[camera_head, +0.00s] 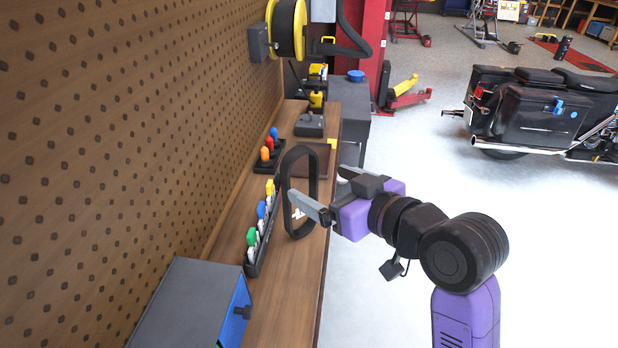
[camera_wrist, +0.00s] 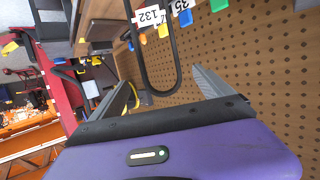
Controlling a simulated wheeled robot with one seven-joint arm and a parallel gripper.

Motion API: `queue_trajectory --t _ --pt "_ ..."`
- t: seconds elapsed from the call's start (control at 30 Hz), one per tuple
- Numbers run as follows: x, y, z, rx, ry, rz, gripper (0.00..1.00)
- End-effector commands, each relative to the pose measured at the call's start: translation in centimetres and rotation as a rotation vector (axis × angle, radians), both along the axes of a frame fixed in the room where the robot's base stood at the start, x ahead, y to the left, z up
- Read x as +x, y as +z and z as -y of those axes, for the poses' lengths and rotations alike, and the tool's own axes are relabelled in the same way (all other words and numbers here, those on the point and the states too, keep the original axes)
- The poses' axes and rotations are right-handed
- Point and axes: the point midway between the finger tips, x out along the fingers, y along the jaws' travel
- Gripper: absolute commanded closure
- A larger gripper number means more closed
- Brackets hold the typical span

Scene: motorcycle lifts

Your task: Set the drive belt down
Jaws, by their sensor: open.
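The drive belt (camera_head: 286,190) is a black, elongated loop that looks upright over the wooden bench in the head view. My gripper (camera_head: 316,184) is open beside it, with one finger crossing in front of the loop and the other to its right. In the wrist view the belt (camera_wrist: 141,66) shows as a long U beyond and between the spread fingers of my gripper (camera_wrist: 160,77). The fingers are not closed on it. Whether a finger touches it, and whether its lower end rests on the bench, I cannot tell.
The wooden bench (camera_head: 284,300) runs along a pegboard wall (camera_head: 120,130). A grey-blue box (camera_head: 190,305) stands at the near end. Open floor lies right, with a motorcycle (camera_head: 530,105) beyond.

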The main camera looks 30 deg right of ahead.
Motion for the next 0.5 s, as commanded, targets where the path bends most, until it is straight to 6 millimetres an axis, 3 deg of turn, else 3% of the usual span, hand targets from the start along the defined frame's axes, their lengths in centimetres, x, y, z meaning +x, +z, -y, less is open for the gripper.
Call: queue_trajectory --t 0.2,0.5 --pt "-2.9 1.1 0.6 0.000 0.000 -0.001 0.09" --pt "-3.6 1.2 0.7 -0.001 0.000 0.000 0.09"
